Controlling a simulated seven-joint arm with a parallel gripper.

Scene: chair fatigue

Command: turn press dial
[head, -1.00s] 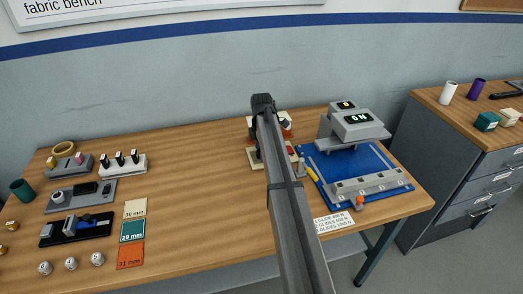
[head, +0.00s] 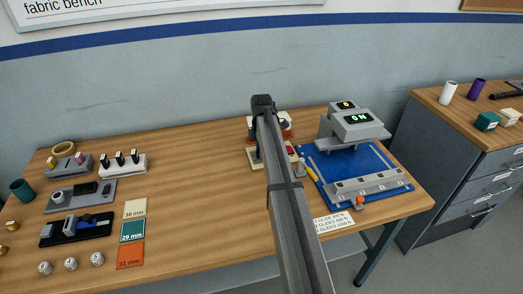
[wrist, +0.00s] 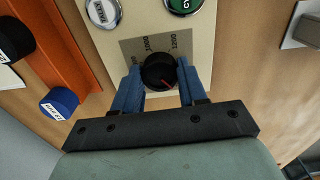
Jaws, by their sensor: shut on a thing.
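The press dial (wrist: 159,73) is a round black knob with a red pointer line, in the wrist view. It sits on a grey scale plate (wrist: 130,47) marked with numbers, of which 1000 and 1200 are partly readable. The red line points towards the lower right. My gripper (wrist: 159,82) has its two blue fingers on either side of the dial, shut on it. In the head view my arm hides the dial and most of its cream panel (head: 256,158).
A silver button (wrist: 103,12) and a green button (wrist: 184,4) lie just beyond the dial. An orange bar (wrist: 52,45) and a blue round-ended part (wrist: 60,103) are at left. The press (head: 355,125), its display reading ON, stands on a blue base (head: 325,165) to the right.

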